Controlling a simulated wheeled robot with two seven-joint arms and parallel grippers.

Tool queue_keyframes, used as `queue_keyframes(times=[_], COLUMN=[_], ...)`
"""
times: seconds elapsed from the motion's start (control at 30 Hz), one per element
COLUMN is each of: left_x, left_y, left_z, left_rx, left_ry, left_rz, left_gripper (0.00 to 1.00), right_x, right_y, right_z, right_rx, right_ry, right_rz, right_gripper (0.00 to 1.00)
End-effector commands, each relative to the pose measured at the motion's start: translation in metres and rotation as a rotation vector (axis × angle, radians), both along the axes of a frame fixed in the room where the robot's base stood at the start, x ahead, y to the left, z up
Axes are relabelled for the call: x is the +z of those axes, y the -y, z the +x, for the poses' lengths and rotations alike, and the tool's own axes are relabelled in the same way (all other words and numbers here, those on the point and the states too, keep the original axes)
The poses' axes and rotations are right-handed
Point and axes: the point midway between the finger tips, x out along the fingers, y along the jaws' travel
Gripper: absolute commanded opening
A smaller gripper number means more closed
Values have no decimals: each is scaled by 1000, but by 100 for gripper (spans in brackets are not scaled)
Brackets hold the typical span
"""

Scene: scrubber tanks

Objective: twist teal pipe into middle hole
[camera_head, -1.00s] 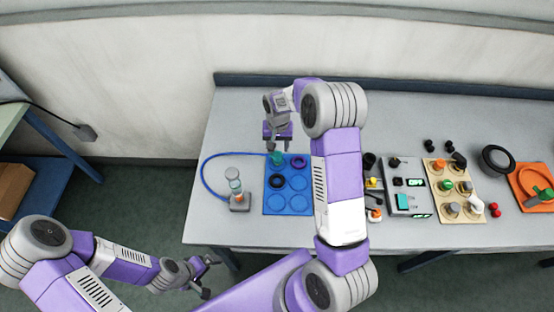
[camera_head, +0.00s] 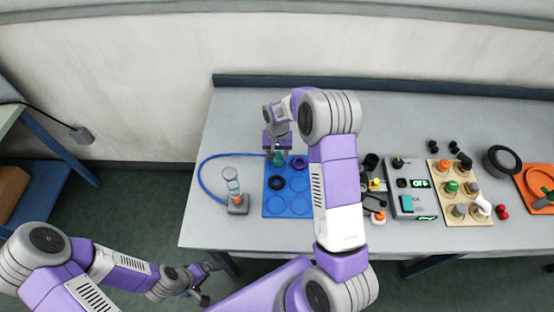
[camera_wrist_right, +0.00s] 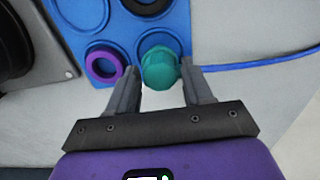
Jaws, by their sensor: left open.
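The teal pipe (camera_head: 279,160) sits at the upper left of the blue mat (camera_head: 303,210). In the right wrist view its faceted top (camera_wrist_right: 161,69) shows between the fingertips. My right gripper (camera_head: 278,148) reaches down over it from the far side. Its fingers (camera_wrist_right: 162,82) stand apart, one on each side of the pipe, with narrow gaps. My left gripper (camera_head: 209,281) is open and empty, low at the left, off the table's front edge. The tan board (camera_head: 437,207) at the right carries several fittings; I cannot tell which of its holes is the middle one.
A black ring (camera_head: 276,183) and a purple ring (camera_head: 298,162) lie on the mat. A clear cylinder on a grey base (camera_head: 237,204) with a blue hose stands left. The back left of the table is clear.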

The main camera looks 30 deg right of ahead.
Motion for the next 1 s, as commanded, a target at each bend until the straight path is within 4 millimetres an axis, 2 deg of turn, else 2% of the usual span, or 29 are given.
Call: queue_keyframes(times=[0.03,0.3,0.33,0.57,1.0], left_x=[0,0,0,4,22], left_y=[0,0,0,0,0], left_z=[0,0,0,0,0], left_rx=[0,0,0,0,0], left_ry=[0,0,0,0,0], left_rz=[0,0,0,0,0], left_gripper=[100,100,100,100,100], right_x=[0,0,0,6,33], right_y=[0,0,0,0,0], right_z=[0,0,0,0,0], right_rx=[0,0,0,0,0], right_ry=[0,0,0,0,0], right_rz=[0,0,0,0,0], right_gripper=[43,2,0,0,0])
